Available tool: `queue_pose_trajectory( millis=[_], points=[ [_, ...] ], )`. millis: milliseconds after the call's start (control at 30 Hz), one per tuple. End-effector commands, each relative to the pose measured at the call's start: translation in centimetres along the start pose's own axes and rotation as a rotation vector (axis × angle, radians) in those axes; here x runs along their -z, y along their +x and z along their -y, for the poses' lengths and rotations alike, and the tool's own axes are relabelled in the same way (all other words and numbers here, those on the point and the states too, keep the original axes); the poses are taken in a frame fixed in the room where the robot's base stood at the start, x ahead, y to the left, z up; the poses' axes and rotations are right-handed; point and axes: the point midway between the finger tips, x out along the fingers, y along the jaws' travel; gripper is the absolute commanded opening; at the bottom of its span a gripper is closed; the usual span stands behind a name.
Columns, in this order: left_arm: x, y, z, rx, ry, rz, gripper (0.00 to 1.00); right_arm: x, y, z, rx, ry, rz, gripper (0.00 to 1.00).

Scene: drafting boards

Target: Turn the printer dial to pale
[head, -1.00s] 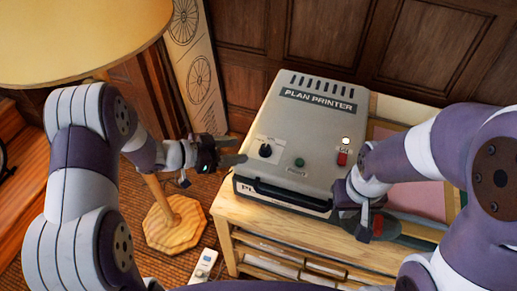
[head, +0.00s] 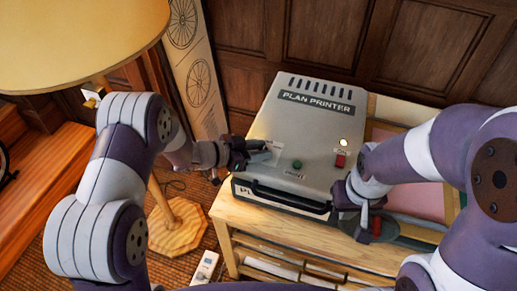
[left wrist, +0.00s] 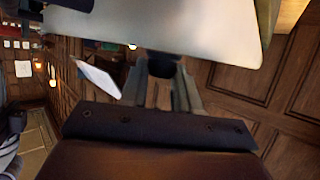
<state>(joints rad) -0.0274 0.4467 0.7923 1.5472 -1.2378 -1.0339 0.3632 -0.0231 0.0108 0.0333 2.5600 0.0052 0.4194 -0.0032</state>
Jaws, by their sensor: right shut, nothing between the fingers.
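The grey plan printer (head: 318,122) stands on a wooden cabinet. Its dark dial, on the front left of the top, is hidden by my left gripper (head: 264,150) in the head view. In the left wrist view the dark dial (left wrist: 163,68) shows beneath the grey panel, at my left gripper's fingers (left wrist: 160,92). The fingers lie on either side of it; I cannot tell whether they press on it. The dial's marks and pointer cannot be read. My right gripper (head: 360,222) is shut and empty by the printer's front right corner.
A green button (head: 297,164), a red switch (head: 340,161) and a lit lamp (head: 344,142) sit on the printer's top. A black handle (head: 290,197) runs along its front. A floor lamp (head: 178,230) stands at left. A small red item (head: 377,226) is beside my right gripper.

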Motion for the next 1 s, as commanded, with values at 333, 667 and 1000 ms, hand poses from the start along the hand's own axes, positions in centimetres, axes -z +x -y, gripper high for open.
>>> queue_pose_trajectory(
  millis=[333, 667, 1000],
  points=[
    [-0.1, 0.0, -0.2, 0.086, -0.038, 0.002, 0.01, 0.0, 0.2, 0.0, 0.000, 0.000, 0.000, 0.00],
    [-0.3, 0.2, -0.8, 0.333, -0.139, 0.003, 0.01, -0.2, 1.5, 0.0, 0.000, 0.000, 0.000, 0.00],
    [-0.2, 0.5, -1.1, 0.592, -0.246, 0.003, 0.01, -0.4, 3.3, 0.0, 0.000, 0.000, 0.000, 0.00]
  ],
)
